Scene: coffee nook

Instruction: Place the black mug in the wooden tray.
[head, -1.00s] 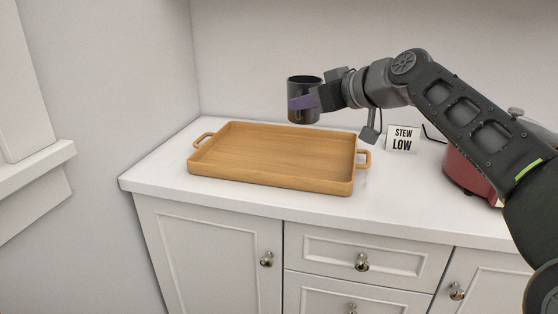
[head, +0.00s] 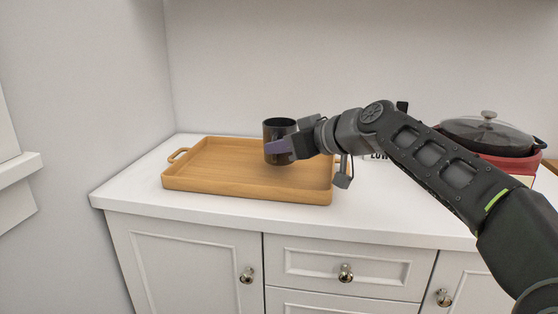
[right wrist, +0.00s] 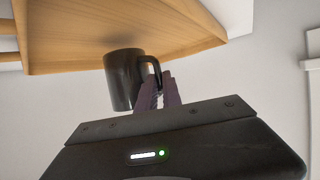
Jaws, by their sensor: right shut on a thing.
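The black mug (head: 279,127) is upright in the head view, over the right part of the wooden tray (head: 215,186). My right gripper (head: 285,147) is shut on the mug from the right side. The right wrist view shows the mug (right wrist: 121,80) at the purple fingers (right wrist: 158,93), with its handle beside them and the tray (right wrist: 75,45) close by. I cannot tell whether the mug's base touches the tray floor. The rest of the tray's floor is empty. My left gripper is not in view.
The tray stands on a white counter (head: 120,191) near the back wall. A sign (head: 379,156) is mostly hidden behind my right arm. A red pot with a dark lid (head: 487,135) stands at the right. The counter's front edge is clear.

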